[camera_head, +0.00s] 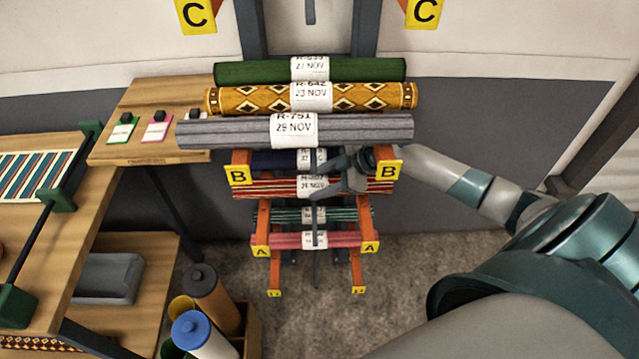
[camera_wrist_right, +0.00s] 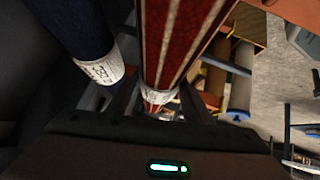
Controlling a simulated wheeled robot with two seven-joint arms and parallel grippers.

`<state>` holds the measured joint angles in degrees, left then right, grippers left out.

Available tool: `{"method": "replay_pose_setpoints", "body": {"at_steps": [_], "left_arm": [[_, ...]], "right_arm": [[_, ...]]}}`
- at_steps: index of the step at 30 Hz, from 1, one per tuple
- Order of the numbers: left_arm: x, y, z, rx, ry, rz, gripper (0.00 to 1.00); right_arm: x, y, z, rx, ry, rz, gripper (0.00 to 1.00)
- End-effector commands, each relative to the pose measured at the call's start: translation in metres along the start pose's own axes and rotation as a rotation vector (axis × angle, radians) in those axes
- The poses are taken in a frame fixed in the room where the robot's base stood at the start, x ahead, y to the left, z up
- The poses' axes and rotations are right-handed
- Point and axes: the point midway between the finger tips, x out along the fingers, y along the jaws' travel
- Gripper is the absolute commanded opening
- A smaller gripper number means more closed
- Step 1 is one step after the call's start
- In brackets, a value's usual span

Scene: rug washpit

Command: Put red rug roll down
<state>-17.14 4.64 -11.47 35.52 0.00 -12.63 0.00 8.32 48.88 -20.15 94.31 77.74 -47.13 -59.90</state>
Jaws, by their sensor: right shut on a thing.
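The red rug roll (camera_head: 262,188) has red and pale stripes and a white label, and lies level across the rack at the B arms. In the right wrist view the red rug roll (camera_wrist_right: 172,45) runs between my fingers. My right gripper (camera_head: 335,182) reaches in from the right and is shut on this roll near its label; it also shows in the right wrist view (camera_wrist_right: 158,103). A dark navy roll (camera_head: 268,161) lies just behind it and shows beside it in the right wrist view (camera_wrist_right: 75,28). Whether the rack bears the red roll is hard to tell. My left gripper is out of view.
Grey (camera_head: 230,132), patterned yellow (camera_head: 250,99) and green (camera_head: 250,72) rolls lie above. A green striped roll (camera_head: 268,215) and a pinkish roll (camera_head: 285,240) lie lower, by the A arms. A wooden bench (camera_head: 120,150) stands left; a box of tubes (camera_head: 250,325) stands below.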

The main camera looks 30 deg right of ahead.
Motion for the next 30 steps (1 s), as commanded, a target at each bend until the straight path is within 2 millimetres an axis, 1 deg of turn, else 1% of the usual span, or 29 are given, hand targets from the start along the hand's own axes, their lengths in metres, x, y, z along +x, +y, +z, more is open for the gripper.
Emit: {"method": "replay_pose_setpoints", "body": {"at_steps": [1, 2, 3, 4, 14, 19, 23, 27, 29, 30], "left_arm": [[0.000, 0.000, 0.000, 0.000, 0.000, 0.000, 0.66], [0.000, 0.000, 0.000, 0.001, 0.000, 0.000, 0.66], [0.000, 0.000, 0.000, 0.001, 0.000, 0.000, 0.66], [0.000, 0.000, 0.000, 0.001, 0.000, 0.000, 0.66], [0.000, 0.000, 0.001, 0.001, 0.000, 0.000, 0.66], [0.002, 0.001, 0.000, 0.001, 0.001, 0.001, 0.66], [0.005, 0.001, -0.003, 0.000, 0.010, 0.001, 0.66], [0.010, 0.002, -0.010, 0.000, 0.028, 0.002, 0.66], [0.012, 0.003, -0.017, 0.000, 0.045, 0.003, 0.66], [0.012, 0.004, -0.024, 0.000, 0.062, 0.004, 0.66]], "right_arm": [[0.000, 0.000, 0.001, 0.000, -0.002, -0.001, 0.07], [0.000, -0.001, 0.002, 0.000, -0.005, -0.003, 0.48], [0.000, -0.001, 0.002, 0.000, -0.005, -0.003, 0.57], [0.000, -0.001, 0.002, 0.001, -0.004, -0.003, 0.64], [-0.001, -0.001, 0.001, 0.000, -0.003, -0.002, 0.64], [-0.007, -0.001, 0.002, 0.001, -0.002, -0.001, 0.64], [-0.019, -0.001, 0.003, -0.001, -0.004, -0.001, 0.64], [-0.038, -0.001, 0.004, -0.001, -0.005, -0.001, 0.64], [-0.048, -0.001, 0.004, -0.001, -0.005, -0.001, 0.64], [-0.055, -0.001, 0.004, -0.001, -0.005, -0.002, 0.64]]}}
